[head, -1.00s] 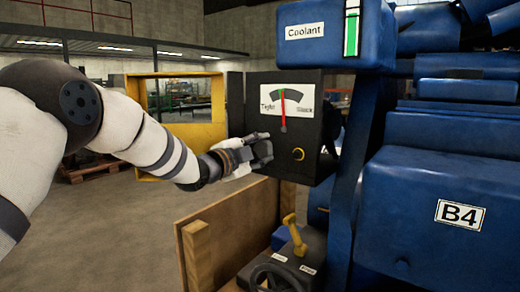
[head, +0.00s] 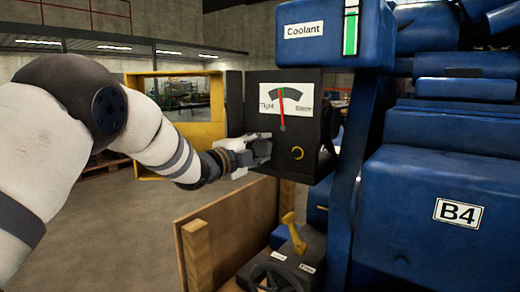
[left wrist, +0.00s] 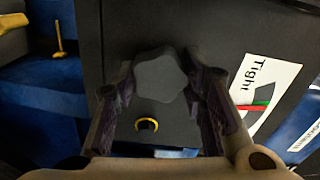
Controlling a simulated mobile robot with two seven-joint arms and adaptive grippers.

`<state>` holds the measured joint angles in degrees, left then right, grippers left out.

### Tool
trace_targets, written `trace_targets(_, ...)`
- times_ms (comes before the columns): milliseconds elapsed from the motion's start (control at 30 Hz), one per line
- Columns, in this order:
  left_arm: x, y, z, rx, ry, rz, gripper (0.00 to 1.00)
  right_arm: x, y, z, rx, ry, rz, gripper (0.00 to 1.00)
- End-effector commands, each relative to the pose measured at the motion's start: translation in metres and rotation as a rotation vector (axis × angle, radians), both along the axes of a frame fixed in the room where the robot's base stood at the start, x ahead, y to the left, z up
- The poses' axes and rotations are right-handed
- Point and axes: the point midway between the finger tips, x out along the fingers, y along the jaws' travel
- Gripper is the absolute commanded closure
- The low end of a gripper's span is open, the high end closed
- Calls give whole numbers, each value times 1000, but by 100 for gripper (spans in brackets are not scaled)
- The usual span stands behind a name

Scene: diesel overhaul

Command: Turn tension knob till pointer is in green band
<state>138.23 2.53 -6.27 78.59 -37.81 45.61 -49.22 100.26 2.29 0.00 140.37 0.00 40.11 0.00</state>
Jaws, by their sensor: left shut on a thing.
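The tension gauge (head: 303,95) is a white plate on a dark box, marked Tight at left and Slack at right. Its red pointer (head: 282,115) stands nearly upright, its tip at or very near the small green band (head: 281,89); I cannot tell exactly how they line up. In the left wrist view, the grey lobed tension knob (left wrist: 159,80) sits between the fingers of my left gripper (left wrist: 158,88). The left gripper (head: 261,149) is shut on the knob at the box's face, hiding it in the head view. My right gripper is not in view.
A yellow ring (head: 297,153) sits on the box face right of the gripper. A blue Coolant tank (head: 335,35) overhangs the box and blue engine bodies (head: 440,190) crowd the right. A yellow-handled lever (head: 293,232) and a wooden panel (head: 230,235) stand below. Open floor lies left.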

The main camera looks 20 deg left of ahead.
Motion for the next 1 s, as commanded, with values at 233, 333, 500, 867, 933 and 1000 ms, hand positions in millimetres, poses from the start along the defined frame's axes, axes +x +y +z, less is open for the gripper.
trace_targets(233, 0, 1, 0, -1, 0, 2, 42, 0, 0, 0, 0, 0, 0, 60)
trace_targets(333, 0, 1, 0, -2, 0, 1, 42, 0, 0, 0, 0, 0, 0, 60)
trace_targets(500, -1, 1, 0, -2, 1, 1, 42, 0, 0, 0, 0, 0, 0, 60)
trace_targets(867, -77, 29, 1, -4, 2, 3, 42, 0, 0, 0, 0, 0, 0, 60)
trace_targets(933, -91, 34, 1, -3, 1, 3, 42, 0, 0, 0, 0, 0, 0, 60)
trace_targets(1000, -102, 38, 0, -3, 1, 3, 42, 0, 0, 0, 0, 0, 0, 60)
